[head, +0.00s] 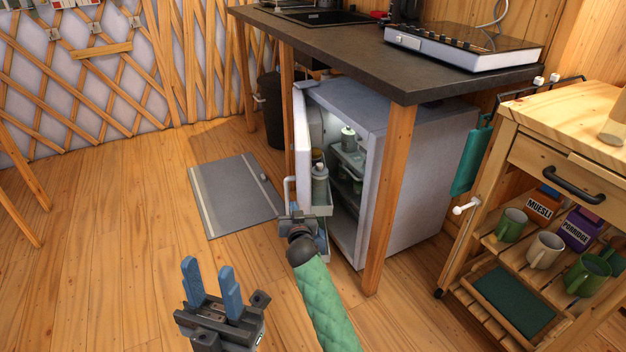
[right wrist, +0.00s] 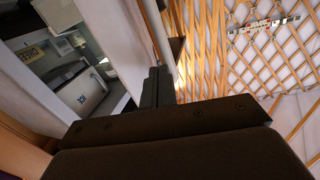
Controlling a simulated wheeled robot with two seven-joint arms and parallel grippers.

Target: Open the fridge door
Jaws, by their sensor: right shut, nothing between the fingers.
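The small grey fridge (head: 425,175) stands under the dark counter. Its white door (head: 302,135) is swung out, so the lit inside and the door shelves with a grey-green bottle (head: 319,185) show. The door's light handle (head: 287,190) is on its outer side. My right gripper (head: 297,214) is low at the door's free edge, by the shelf. In the right wrist view its dark fingers (right wrist: 155,88) are together and empty, beside the pale door (right wrist: 115,30); I cannot tell whether they touch it. My left gripper (head: 210,275), with blue fingers apart, is empty above the floor.
A wooden counter leg (head: 388,200) stands in front of the fridge's side. A wooden cart (head: 545,160) with mugs and boxes is on the right. A grey floor panel (head: 235,192) and a dark bin (head: 270,108) lie left of the door. Left floor is mostly clear.

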